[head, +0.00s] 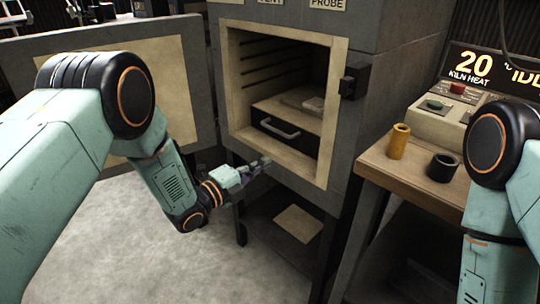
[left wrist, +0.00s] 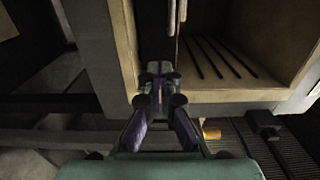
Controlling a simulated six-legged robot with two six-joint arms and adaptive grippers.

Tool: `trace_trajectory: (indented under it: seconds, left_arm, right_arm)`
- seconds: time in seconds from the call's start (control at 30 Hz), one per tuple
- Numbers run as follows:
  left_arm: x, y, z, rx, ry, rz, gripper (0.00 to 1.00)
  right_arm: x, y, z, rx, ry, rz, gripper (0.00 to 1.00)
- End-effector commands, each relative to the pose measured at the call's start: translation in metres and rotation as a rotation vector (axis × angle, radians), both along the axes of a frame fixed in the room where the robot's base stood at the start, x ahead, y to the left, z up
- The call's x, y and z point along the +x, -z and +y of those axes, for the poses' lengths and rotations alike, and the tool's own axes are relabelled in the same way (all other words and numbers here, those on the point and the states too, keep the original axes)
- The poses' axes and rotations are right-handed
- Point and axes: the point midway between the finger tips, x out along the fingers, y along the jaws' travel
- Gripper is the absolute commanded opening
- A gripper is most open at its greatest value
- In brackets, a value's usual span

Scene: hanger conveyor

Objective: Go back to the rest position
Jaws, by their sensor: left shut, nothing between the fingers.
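My left gripper (head: 262,162) is in front of the lower left part of the open kiln (head: 236,100) in the head view. Its fingers are shut with nothing between them. In the left wrist view the closed fingertips (left wrist: 160,70) are in the lower middle, in front of the kiln's opening. My right arm comes in at the right edge of the head view, and its gripper is out of the frame.
The kiln door (head: 190,60) stands open at the left. Inside the kiln is a drawer-like box with a handle (head: 280,128). A bench (head: 400,168) at the right holds a yellow-brown cylinder (head: 398,141), a black cup (head: 442,167) and a control box (head: 440,120). Bare floor lies lower left.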

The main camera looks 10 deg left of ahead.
Motion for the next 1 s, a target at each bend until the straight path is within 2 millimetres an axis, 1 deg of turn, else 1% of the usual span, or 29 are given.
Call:
trace_trajectory:
  seconds: [0.07, 0.17, 0.23, 0.27, 0.33, 0.37, 0.4, 0.43, 0.47, 0.5, 0.57, 0.6, 0.67, 0.7, 0.77, 0.8, 0.83, 0.87, 0.9, 0.97, 1.0]
  left_arm:
    - [-0.003, 0.000, 0.002, -0.009, -0.001, 0.008, 0.00]
    - [-0.004, 0.004, 0.004, -0.062, -0.006, 0.070, 0.00]
    - [-0.004, 0.016, 0.010, -0.133, -0.041, 0.180, 0.00]
    - [-0.006, 0.025, 0.014, -0.172, -0.069, 0.248, 0.00]
    - [-0.018, 0.051, 0.025, -0.274, -0.153, 0.429, 0.00]
    - [-0.026, 0.063, 0.030, -0.321, -0.198, 0.511, 0.00]
    - [-0.039, 0.080, 0.038, -0.383, -0.263, 0.622, 0.00]
    - [-0.051, 0.093, 0.044, -0.430, -0.318, 0.704, 0.00]
    - [-0.064, 0.106, 0.050, -0.477, -0.377, 0.787, 0.00]
    - [-0.083, 0.123, 0.058, -0.538, -0.457, 0.891, 0.00]
    - [-0.114, 0.145, 0.069, -0.621, -0.583, 1.031, 0.00]
    - [-0.136, 0.157, 0.076, -0.671, -0.667, 1.113, 0.00]
    - [-0.171, 0.172, 0.086, -0.741, -0.798, 1.226, 0.00]
    - [-0.195, 0.180, 0.092, -0.781, -0.886, 1.292, 0.00]
    - [-0.233, 0.190, 0.100, -0.835, -1.021, 1.380, 0.00]
    - [-0.258, 0.194, 0.105, -0.866, -1.112, 1.433, 0.00]
    - [-0.278, 0.196, 0.109, -0.884, -1.178, 1.468, 0.00]
    - [-0.297, 0.197, 0.112, -0.901, -1.246, 1.500, 0.00]
    - [-0.322, 0.197, 0.116, -0.918, -1.334, 1.537, 0.00]
    - [-0.358, 0.195, 0.121, -0.931, -1.453, 1.583, 0.00]
    - [-0.380, 0.192, 0.124, -0.932, -1.523, 1.606, 0.00]
  right_arm:
    - [0.000, -0.001, 0.000, 0.000, 0.000, 0.000, 0.40]
    - [0.000, -0.001, 0.000, 0.000, 0.000, 0.000, 0.40]
    - [0.000, -0.001, 0.000, 0.000, 0.000, 0.000, 0.40]
    - [0.000, -0.001, 0.000, 0.000, 0.000, 0.000, 0.40]
    - [0.000, -0.001, 0.000, 0.000, 0.000, 0.000, 0.40]
    - [0.000, -0.001, 0.000, 0.000, 0.000, 0.000, 0.40]
    - [0.000, -0.002, 0.000, 0.000, 0.000, 0.000, 0.40]
    - [0.000, -0.003, 0.000, 0.000, 0.000, 0.000, 0.40]
    - [0.000, -0.004, 0.000, 0.000, 0.000, 0.000, 0.40]
    - [0.000, -0.006, 0.000, 0.000, 0.000, 0.000, 0.40]
    - [0.000, -0.008, 0.000, 0.000, 0.000, 0.000, 0.40]
    - [0.000, -0.010, 0.000, 0.000, 0.000, 0.000, 0.40]
    - [0.000, -0.013, 0.000, 0.000, 0.000, 0.000, 0.40]
    - [0.000, -0.015, 0.000, 0.000, 0.000, 0.000, 0.40]
    - [0.000, -0.018, 0.000, 0.000, 0.000, 0.000, 0.40]
    - [0.000, -0.020, 0.000, 0.000, 0.000, 0.000, 0.40]
    - [0.000, -0.022, 0.000, 0.000, 0.000, 0.000, 0.40]
    - [0.000, -0.024, 0.000, 0.000, 0.000, 0.000, 0.40]
    - [0.000, -0.026, 0.000, 0.000, 0.000, 0.000, 0.40]
    - [0.000, -0.029, 0.000, 0.000, 0.000, 0.000, 0.40]
    - [0.000, -0.032, 0.000, 0.000, 0.000, 0.000, 0.40]
